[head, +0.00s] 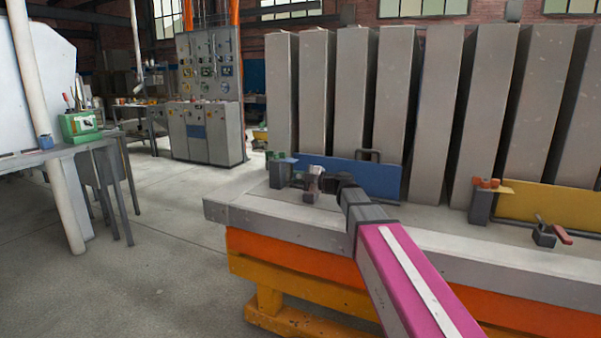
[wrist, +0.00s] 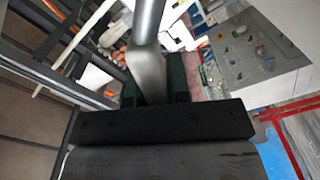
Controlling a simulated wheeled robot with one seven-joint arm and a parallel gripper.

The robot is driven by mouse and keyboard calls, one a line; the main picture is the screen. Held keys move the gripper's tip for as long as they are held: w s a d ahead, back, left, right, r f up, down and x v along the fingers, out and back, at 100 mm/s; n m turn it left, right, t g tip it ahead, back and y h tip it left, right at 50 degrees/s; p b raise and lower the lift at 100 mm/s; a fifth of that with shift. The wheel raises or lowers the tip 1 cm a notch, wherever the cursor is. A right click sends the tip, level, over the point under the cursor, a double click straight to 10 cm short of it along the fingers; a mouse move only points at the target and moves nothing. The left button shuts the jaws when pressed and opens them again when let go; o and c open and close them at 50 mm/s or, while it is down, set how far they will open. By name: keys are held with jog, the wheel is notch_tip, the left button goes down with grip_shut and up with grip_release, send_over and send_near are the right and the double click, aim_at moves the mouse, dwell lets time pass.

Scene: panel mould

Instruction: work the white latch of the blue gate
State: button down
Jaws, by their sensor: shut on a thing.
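The blue gate (head: 365,177) stands upright on the left part of the grey bench, in front of tall grey panels. My gripper (head: 322,184) is at its left end, close in front of it. A small pale latch part (head: 313,181) shows at my fingertips. In the wrist view my gripper (wrist: 152,88) is shut on a smooth grey-white bar, the latch handle (wrist: 148,60), which rises between the dark green fingers. The lower part of the latch is hidden by the fingers and the dark gripper body.
A grey post (head: 280,173) stands just left of the gate. A yellow gate (head: 540,207) with its own post (head: 481,205) and a red-handled latch (head: 552,235) is to the right. Tall grey panels (head: 352,95) rise close behind. The floor (head: 150,240) left of the bench is open.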

jog(key=shift+s+a+f+n, duration=0.15)
jog(key=shift+s+f+n, duration=0.3)
jog(key=shift+f+n, duration=0.4)
jog(key=shift+s+a+f+n, duration=0.15)
jog(key=shift+s+f+n, duration=0.35)
jog(key=shift+n, duration=0.45)
jog(key=shift+f, duration=0.15)
jog(key=c, duration=1.1)
grip_release()
jog(key=shift+w, duration=0.1)
jog(key=shift+d, duration=0.1)
jog(key=v, duration=1)
jog(key=shift+d, duration=0.25)
jog(key=shift+s, duration=0.25)
